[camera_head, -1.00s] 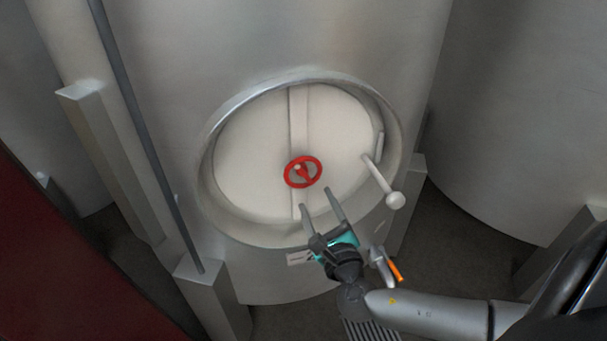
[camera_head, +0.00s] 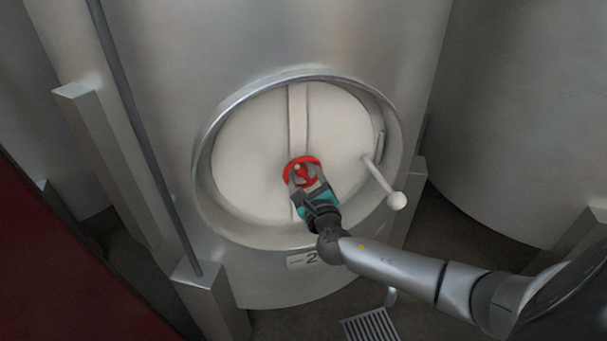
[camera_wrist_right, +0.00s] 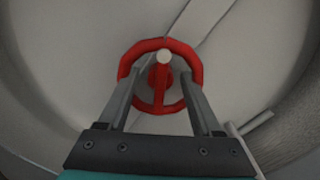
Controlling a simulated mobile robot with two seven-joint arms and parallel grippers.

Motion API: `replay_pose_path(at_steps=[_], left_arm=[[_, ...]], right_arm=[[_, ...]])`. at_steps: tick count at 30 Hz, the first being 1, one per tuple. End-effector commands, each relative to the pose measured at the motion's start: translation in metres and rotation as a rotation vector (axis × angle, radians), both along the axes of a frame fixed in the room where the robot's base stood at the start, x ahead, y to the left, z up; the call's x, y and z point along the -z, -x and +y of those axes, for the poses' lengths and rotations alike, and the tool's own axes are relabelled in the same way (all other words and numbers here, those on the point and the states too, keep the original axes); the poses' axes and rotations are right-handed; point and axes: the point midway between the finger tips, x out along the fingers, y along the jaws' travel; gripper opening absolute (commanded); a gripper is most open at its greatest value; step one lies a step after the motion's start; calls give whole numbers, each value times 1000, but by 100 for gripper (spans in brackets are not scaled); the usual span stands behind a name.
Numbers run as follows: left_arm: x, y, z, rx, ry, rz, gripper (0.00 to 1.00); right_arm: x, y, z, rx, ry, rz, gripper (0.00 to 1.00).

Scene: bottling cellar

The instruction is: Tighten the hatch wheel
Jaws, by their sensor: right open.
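The red hatch wheel (camera_head: 302,162) sits at the middle of the round pale hatch door (camera_head: 248,150) on the steel tank. My right gripper (camera_head: 304,178) is at the wheel, its open fingers reaching over the wheel's lower part. In the right wrist view, the wheel (camera_wrist_right: 160,45) lies between the two spread fingers (camera_wrist_right: 158,85). The fingers overlap its left and right sides. I cannot tell whether they touch the rim. The wheel's lower edge is partly hidden in the head view. My left gripper is not in view.
A white ball-ended lever (camera_head: 396,200) sticks out at the hatch's right side. A metal rim (camera_head: 225,232) surrounds the door. A steel leg and a grey pipe (camera_head: 150,155) stand at left. A plate (camera_head: 303,260) is below the hatch, and a floor grate (camera_head: 370,325) lies lower right.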

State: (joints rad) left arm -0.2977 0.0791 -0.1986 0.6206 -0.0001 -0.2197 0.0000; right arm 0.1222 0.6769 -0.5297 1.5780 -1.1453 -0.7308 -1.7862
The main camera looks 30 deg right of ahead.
Motion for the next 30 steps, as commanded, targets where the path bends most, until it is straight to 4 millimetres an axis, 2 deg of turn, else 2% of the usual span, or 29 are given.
replay_pose_path(at_steps=[3,20,30], left_arm=[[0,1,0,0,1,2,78],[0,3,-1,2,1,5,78],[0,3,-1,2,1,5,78]], right_arm=[[0,0,0,0,0,0,65],[0,0,0,-1,0,0,2],[0,0,1,-1,-6,-1,0]])
